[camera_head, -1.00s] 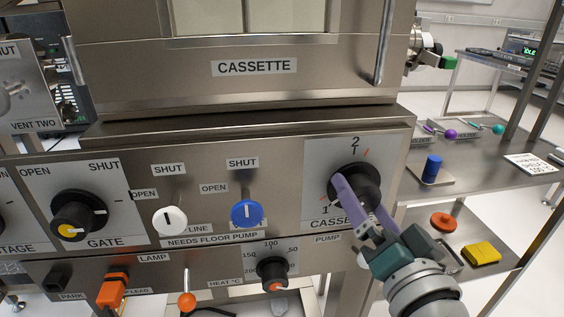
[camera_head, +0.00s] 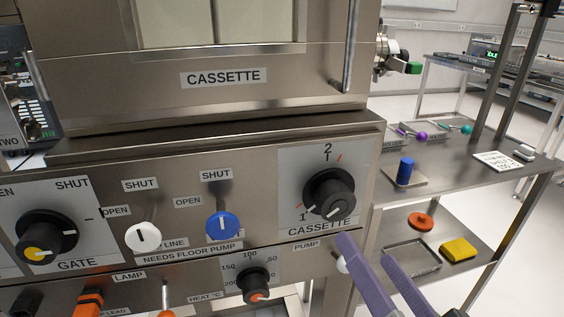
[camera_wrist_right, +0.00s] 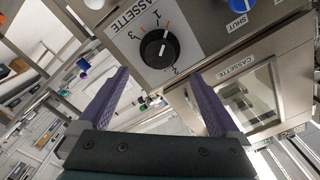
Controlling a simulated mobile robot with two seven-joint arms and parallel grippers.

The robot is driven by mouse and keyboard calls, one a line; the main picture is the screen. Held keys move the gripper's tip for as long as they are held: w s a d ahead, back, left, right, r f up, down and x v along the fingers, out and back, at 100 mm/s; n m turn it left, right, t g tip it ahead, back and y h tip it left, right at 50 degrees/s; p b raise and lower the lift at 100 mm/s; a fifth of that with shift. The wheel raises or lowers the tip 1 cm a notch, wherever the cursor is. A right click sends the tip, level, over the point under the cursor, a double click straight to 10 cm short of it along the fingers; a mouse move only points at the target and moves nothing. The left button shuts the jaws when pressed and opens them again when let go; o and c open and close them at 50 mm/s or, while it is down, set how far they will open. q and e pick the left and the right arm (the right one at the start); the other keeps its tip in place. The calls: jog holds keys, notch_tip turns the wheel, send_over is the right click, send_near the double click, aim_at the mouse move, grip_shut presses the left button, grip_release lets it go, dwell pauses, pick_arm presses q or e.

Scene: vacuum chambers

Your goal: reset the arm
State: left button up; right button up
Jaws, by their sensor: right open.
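My right gripper (camera_head: 372,262) is at the lower right of the head view. Its two purple fingers are apart with nothing between them. It is below and to the right of the black cassette knob (camera_head: 328,194), clear of it. In the right wrist view the knob (camera_wrist_right: 159,48) shows ahead, beyond the open fingers (camera_wrist_right: 160,105). My left gripper is not in view.
The panel also carries a gate knob (camera_head: 46,236), a white knob (camera_head: 142,237), a blue knob (camera_head: 222,225) and a heat knob (camera_head: 253,285). A shelf at right holds a blue cylinder (camera_head: 405,171); below are an orange disc (camera_head: 421,221) and a yellow block (camera_head: 458,249).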

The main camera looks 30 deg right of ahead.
dwell(0.4)
jog(key=a+n+g+y+p, duration=0.3)
jog(key=a+n+g+y, duration=0.4)
jog(key=n, duration=0.2)
jog(key=s+d+r+n+g+h+p, duration=0.2)
jog(key=s+d+r+n+g+p, duration=0.15)
jog(key=s+g, duration=0.55)
notch_tip(320, 180, up, 38)
jog(key=s+t+p, duration=0.2)
jog(key=p, duration=3.5)
jog(key=shift+a+r, duration=0.15)
jog(key=shift+a, duration=0.05)
